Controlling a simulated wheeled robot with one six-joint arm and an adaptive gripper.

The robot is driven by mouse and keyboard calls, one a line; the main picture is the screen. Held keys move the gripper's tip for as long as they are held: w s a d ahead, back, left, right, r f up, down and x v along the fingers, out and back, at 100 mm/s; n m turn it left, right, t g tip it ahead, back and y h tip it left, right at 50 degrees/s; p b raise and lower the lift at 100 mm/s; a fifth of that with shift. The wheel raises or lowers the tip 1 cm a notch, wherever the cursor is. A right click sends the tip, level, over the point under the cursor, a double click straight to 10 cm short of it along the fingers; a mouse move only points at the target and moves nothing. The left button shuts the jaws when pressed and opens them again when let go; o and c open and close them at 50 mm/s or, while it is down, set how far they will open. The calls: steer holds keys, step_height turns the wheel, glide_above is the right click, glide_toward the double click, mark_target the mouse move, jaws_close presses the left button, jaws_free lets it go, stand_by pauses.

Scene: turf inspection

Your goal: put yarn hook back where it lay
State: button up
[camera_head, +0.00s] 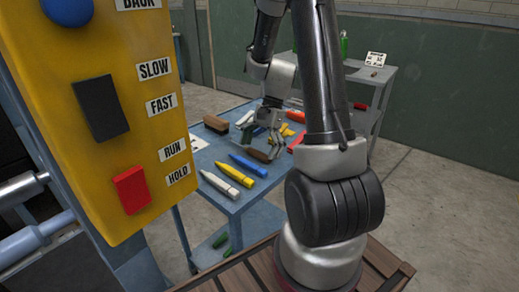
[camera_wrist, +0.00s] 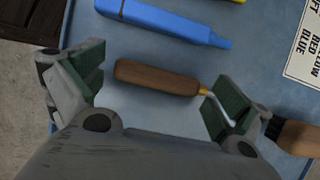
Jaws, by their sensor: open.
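The yarn hook (camera_wrist: 155,77) has a brown wooden handle, a brass collar and a thin bent metal tip. In the wrist view it appears to lie on the blue table top, its handle between my fingers. My gripper (camera_wrist: 155,88) is open, with green pads facing each other on both sides of the handle. The metal tip passes close to the right finger; I cannot tell whether they touch. In the head view my gripper (camera_head: 262,143) is low over the table, and the hook's brown handle (camera_head: 257,154) shows below it.
A blue marker (camera_wrist: 165,20) lies just beyond the hook. Another wooden-handled tool (camera_wrist: 298,137) is close to my right finger. A yellow marker (camera_head: 234,177), a white one (camera_head: 219,185) and a brush (camera_head: 216,124) lie on the blue table (camera_head: 225,206). A yellow control panel (camera_head: 115,90) stands left.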

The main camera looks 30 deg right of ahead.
steer(key=a+v, duration=0.1)
steer(key=v, duration=1.2)
steer(key=s+a+r+n+t+h, duration=0.2)
steer(key=s+a+r+n, duration=0.1)
steer(key=s+n, duration=0.4)
steer(key=s+a+r+n+t+h, duration=0.2)
steer(key=s+a+r+n+t, duration=0.1)
steer(key=s+n, duration=0.5)
step_height(320, 180, up, 3)
steer(key=s+a, duration=0.1)
steer(key=s, duration=0.1)
steer(key=shift+s+t+h, duration=0.3)
steer(key=shift+s, duration=0.1)
steer(key=shift+a+f, duration=0.1)
